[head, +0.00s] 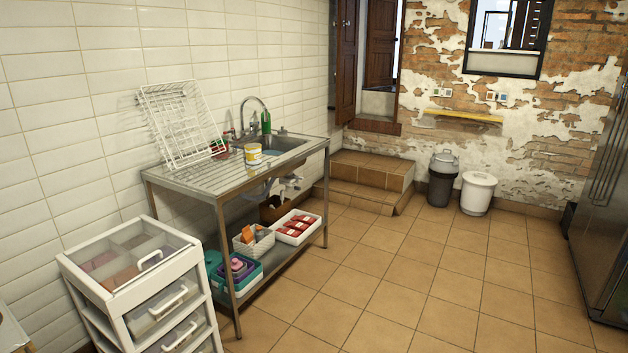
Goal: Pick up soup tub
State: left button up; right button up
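A small round tub with a white rim and a yellow band (253,154) stands upright on the metal sink counter (190,184), by the near edge of the basin. It looks like the soup tub, but its label is too small to read. Neither of my grippers shows in the head view. The counter is some distance ahead of me on the left, along the white tiled wall.
A white wire rack (182,125) leans on the wall behind the counter. A white drawer unit (135,280) stands at the near left. Bins (443,178) and steps (365,180) are at the back, a steel fridge (604,210) at right. The tiled floor (430,275) between is clear.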

aim_at(253, 151)
jog(key=i+u, duration=0.1)
jog(key=i, duration=0.35)
jog(key=i+l+u, duration=0.1)
jog(key=i, duration=0.4)
jog(key=i+l+u, duration=0.1)
jog(key=i, duration=0.35)
jog(key=i+l+u, duration=0.15)
jog(key=i, duration=0.3)
